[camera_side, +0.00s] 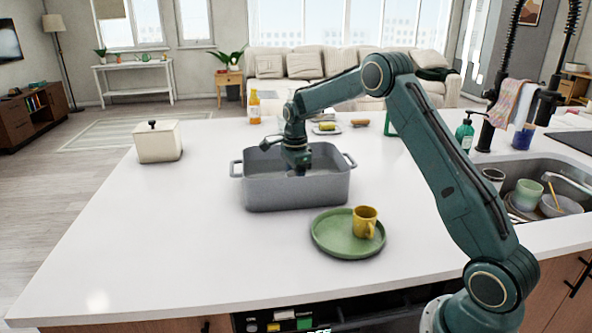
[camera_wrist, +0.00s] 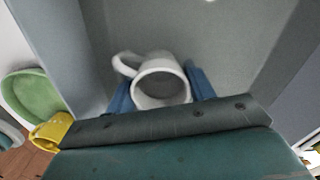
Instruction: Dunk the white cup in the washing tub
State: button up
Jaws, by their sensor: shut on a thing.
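The grey washing tub (camera_side: 300,190) stands on the white island counter, with a handle at each end. My gripper (camera_side: 298,170) reaches down into the tub in the side view, and its fingertips are hidden behind the tub's front wall. In the wrist view, the white cup (camera_wrist: 160,82) sits between the two blue fingers of my gripper (camera_wrist: 162,88), which is shut on it. The cup's mouth faces the camera and its handle points to the upper left. The tub's grey inside (camera_wrist: 215,30) surrounds the cup. The side view does not show the cup.
A green plate (camera_side: 330,243) with a yellow mug (camera_side: 365,222) lies in front of the tub. A cream lidded box (camera_side: 158,142) stands left. An orange bottle (camera_side: 254,107) stands behind. The sink (camera_side: 560,182) holds dishes at right. The counter's left front is clear.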

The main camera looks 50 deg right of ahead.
jog(key=shift+r, duration=0.1)
notch_tip(320, 180, up, 13)
dwell(2.1)
jog(key=shift+s+r, duration=0.1)
jog(key=shift+r, duration=0.05)
dwell(1.4)
